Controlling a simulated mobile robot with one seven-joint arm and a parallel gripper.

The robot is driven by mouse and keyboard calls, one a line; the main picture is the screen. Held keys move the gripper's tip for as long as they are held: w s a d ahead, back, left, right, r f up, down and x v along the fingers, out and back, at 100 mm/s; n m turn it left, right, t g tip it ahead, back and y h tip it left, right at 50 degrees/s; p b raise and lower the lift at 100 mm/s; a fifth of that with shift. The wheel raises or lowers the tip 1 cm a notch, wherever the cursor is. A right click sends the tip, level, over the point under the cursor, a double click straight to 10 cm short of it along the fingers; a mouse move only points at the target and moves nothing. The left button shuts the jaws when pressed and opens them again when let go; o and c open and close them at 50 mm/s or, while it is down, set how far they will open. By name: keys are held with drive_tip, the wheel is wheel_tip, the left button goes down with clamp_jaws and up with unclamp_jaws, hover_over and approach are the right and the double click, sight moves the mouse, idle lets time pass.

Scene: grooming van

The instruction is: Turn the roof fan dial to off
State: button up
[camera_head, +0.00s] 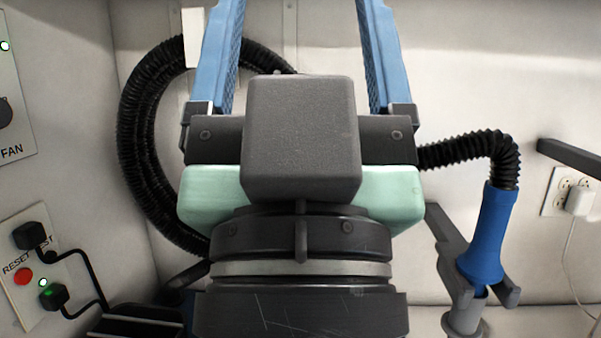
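The fan panel (17,122) is a pale plate on the left wall, cut off by the picture's left edge. It is lettered FAN. Its dark dial (4,112) shows only in part, so I cannot tell its setting. A small lit light (5,46) is above the dial. My gripper (300,8) is in the middle of the view with its two blue fingers spread wide apart and nothing seen between them. The fingertips run out of the top of the picture. My gripper is well to the right of the dial and apart from it.
A lower-left panel (22,262) has a red button (22,276), plugs and RESET lettering. A black corrugated hose (133,120) loops behind my gripper. A blue nozzle (489,240) hangs in a grey holder (452,262) at right. A wall outlet (562,190) holds a white plug.

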wheel_tip(320, 180, up, 17)
drive_tip(key=p, duration=1.5)
drive_tip(key=shift+c, duration=0.3)
